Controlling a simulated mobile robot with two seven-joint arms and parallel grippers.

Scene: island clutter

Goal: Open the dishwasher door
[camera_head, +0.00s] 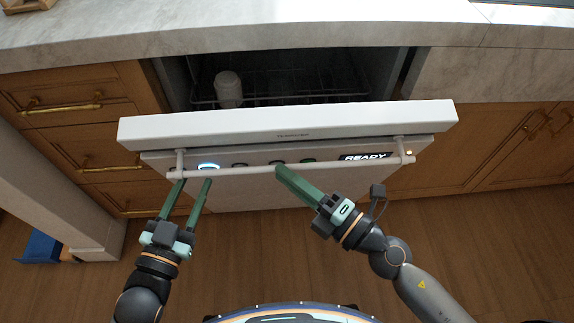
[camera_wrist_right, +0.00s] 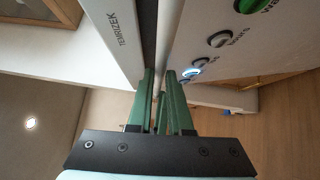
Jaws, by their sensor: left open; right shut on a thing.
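The white dishwasher door (camera_head: 290,125) is partly open, tilted out toward me, and the dark inside shows behind its top edge. A white bar handle (camera_head: 235,172) runs across its front. My right gripper (camera_head: 279,172) is shut on the handle near the middle; its green fingers (camera_wrist_right: 160,78) close at the bar in the right wrist view. My left gripper (camera_head: 192,183) is open, its fingertips just below the handle's left end; I cannot tell whether they touch it. The door's front panel (camera_wrist_right: 215,45) with buttons shows in the right wrist view.
A white cup-like item (camera_head: 228,88) stands on the rack inside. A pale stone counter (camera_head: 250,28) overhangs above. Wooden drawers (camera_head: 65,95) flank the left and wooden cabinets (camera_head: 510,150) the right. The wooden floor (camera_head: 260,255) before the door looks clear.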

